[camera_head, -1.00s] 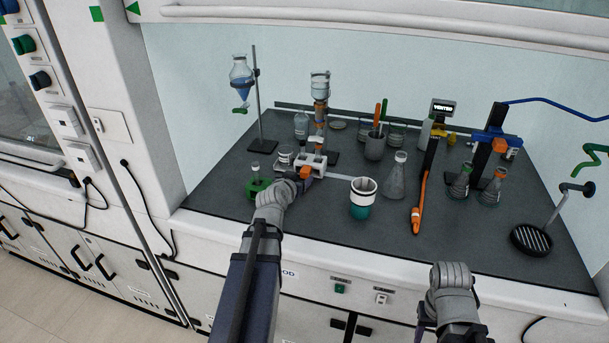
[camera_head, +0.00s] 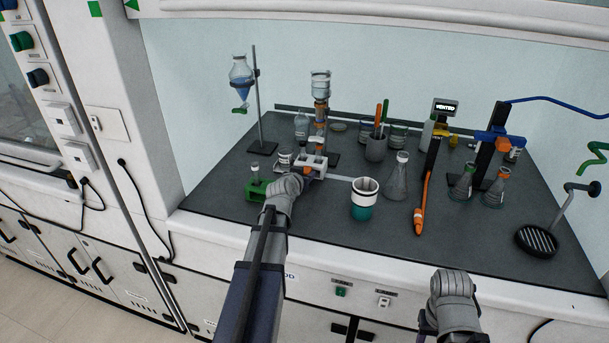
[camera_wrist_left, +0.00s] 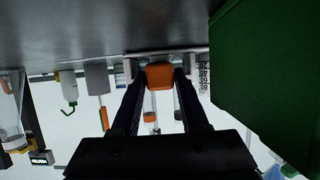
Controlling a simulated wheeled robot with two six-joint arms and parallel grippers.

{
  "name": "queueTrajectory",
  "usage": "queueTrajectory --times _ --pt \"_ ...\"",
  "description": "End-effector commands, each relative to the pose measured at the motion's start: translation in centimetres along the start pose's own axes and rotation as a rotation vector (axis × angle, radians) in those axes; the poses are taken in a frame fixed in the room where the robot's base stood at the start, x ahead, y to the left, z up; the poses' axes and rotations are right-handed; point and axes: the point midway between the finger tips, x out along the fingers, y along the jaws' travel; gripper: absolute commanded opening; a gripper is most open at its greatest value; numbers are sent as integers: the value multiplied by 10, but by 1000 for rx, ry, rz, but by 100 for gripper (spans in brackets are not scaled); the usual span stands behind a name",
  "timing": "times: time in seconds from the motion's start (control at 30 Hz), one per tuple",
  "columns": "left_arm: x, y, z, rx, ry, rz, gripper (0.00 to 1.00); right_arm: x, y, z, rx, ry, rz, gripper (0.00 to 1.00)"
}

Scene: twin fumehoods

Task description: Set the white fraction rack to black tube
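The white fraction rack (camera_head: 316,161) stands below the clamped glass column (camera_head: 320,108) at the middle of the bench, with a pale rail running out to its right. Its orange knob (camera_head: 308,171) faces my left gripper (camera_head: 298,178), which has come in from the front left. In the left wrist view the orange knob (camera_wrist_left: 160,76) lies between the tips of my two dark, spread fingers (camera_wrist_left: 160,95); whether they touch it is unclear. No black tube can be made out; the rack's tubes are too small or hidden. My right gripper (camera_head: 452,290) hangs before the bench front, fingers hidden.
A white-and-teal cup (camera_head: 363,205) and a conical flask (camera_head: 397,180) stand to the right.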

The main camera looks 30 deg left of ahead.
Motion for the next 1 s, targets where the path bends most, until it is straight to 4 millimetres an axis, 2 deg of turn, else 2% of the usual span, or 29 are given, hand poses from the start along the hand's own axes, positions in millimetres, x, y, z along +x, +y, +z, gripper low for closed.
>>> queueTrajectory --times 0.07,0.37,1.0 --pt "0 0 0 0 0 0 34 0 0 0 0 0 0 50" --pt "0 0 0 0 0 0 0 0 0 0 0 0 0 50" --pt "0 0 0 0 0 0 0 0 0 0 0 0 0 50"
